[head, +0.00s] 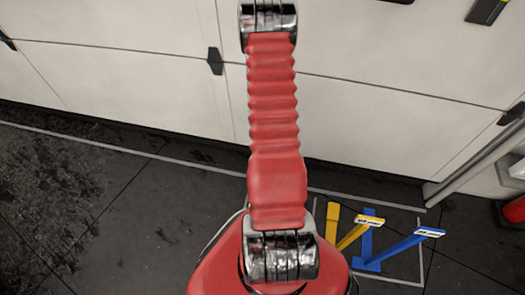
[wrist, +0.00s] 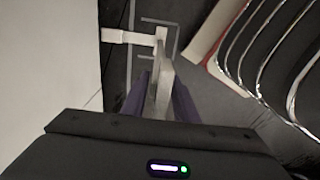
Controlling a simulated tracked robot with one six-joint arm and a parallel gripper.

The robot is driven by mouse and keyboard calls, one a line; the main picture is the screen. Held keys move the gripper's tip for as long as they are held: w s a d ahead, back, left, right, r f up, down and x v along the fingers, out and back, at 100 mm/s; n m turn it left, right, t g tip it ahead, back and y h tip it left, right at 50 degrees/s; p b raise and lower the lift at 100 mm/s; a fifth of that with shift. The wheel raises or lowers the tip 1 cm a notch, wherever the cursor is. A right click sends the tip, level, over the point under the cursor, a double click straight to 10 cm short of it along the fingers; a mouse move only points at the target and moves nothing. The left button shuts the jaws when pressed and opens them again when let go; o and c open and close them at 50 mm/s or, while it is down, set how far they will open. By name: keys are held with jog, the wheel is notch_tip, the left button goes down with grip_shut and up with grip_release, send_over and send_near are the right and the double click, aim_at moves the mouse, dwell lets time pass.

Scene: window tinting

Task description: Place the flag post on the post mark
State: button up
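In the wrist view my gripper (wrist: 161,88) has its two dark purple fingers on either side of a pale grey post, which I take to be the flag post (wrist: 163,68). The fingers look closed on it. The post runs away from me, and a white bar (wrist: 128,37) sticks out to the left at its far end. A thin grey outline (wrist: 177,38) on the dark floor, possibly the post mark, lies around that far end. I cannot tell whether the post touches the floor. In the head view my gripper and this post are not visible.
In the head view a yellow post (head: 350,236) and a blue post (head: 395,249) with white labels stand inside a grey floor outline at the lower right. A white panelled wall (head: 130,70) spans the back. A red object (head: 514,210) is at the right edge. Dark floor lies left.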

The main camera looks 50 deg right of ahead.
jog(key=shift+o, duration=1.3)
jog(key=shift+r, duration=0.15)
jog(key=shift+r, duration=5.95)
